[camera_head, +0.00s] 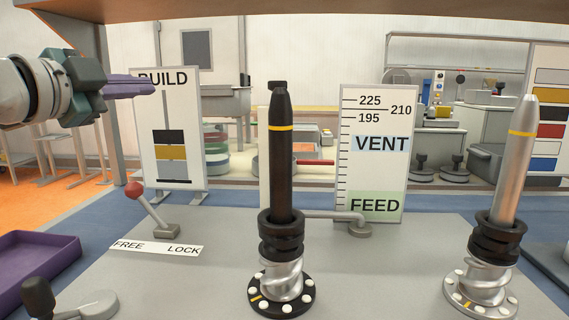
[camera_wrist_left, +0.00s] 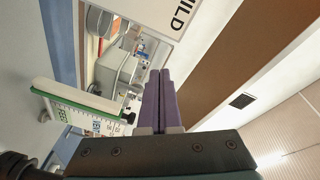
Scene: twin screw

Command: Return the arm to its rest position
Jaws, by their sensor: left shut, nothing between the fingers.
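My left gripper (camera_head: 150,87) comes in from the upper left of the head view, raised above the table. Its purple fingers are shut with nothing between them. In the left wrist view its fingers (camera_wrist_left: 158,100) lie side by side, pointing at the background. In the head view the fingertips are in front of the top of the BUILD board (camera_head: 172,110) or close to it; I cannot tell the gap. My right gripper is not in view.
A black screw post (camera_head: 281,170) and a silver screw post (camera_head: 516,165) stand upright on the grey table (camera_head: 185,290). A red-knobbed lever (camera_head: 150,208), a VENT/FEED board (camera_head: 375,180) and a purple tray (camera_head: 60,252) are also there. A wooden beam (camera_head: 330,8) spans the top.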

